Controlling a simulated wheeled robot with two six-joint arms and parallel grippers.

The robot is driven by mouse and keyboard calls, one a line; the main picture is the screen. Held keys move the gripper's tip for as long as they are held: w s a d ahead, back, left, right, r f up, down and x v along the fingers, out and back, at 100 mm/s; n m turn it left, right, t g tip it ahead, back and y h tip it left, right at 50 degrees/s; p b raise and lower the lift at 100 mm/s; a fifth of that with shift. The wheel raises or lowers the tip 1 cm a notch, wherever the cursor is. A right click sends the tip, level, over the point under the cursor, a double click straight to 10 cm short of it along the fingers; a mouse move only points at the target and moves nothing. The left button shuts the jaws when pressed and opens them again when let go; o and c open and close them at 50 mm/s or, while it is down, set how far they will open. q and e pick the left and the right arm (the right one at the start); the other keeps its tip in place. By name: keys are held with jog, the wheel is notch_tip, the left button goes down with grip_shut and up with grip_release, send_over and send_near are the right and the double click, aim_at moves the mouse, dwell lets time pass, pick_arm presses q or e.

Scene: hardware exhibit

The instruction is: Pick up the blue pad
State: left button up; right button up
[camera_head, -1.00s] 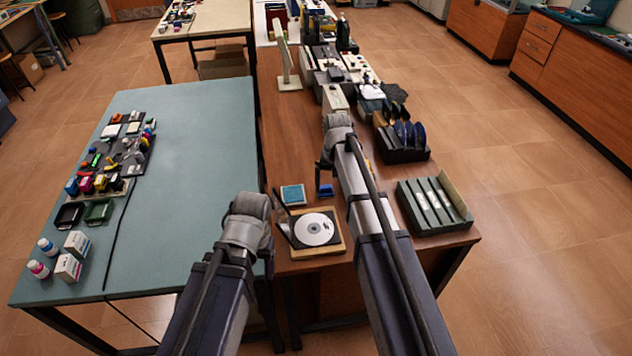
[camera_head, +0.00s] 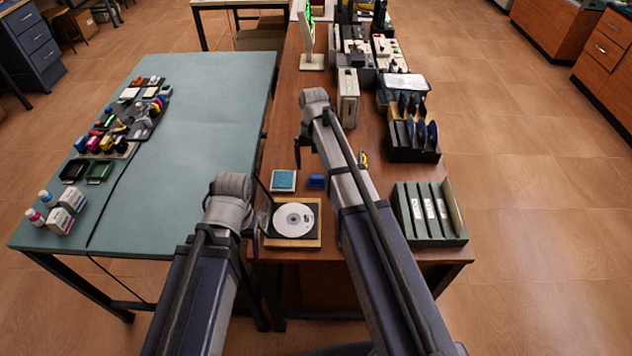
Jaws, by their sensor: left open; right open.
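A flat light-blue square pad (camera_head: 283,180) with a pale border lies on the brown table, left of the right arm. A small dark-blue block (camera_head: 317,182) lies just right of it. My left gripper (camera_head: 260,212) is open, low at the table's left edge, in front and left of the pad and beside the disc. Its arm hides part of it. My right gripper (camera_head: 302,158) is open beyond the pad and slightly right of it, mostly hidden by its own wrist. Neither gripper visibly holds anything.
A disc (camera_head: 293,220) lies on a square wooden base in front of the pad. Green binders (camera_head: 427,212) and a dark rack (camera_head: 412,140) stand right of the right arm. A grey-green table (camera_head: 190,150) adjoins on the left, its middle clear.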

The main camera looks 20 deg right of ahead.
aim_at(317, 176)
jog(key=shift+d+f+b, duration=0.1)
jog(key=shift+f+b, duration=0.65)
jog(key=shift+f, duration=0.3)
jog(key=shift+f, duration=0.1)
jog(key=f+b, duration=0.5)
jog(key=shift+w+d, duration=0.15)
jog(key=shift+d, duration=0.2)
jog(key=c, duration=1.4)
jog(key=shift+r, duration=0.15)
notch_tip(317, 176, up, 10)
jog(key=p, duration=1)
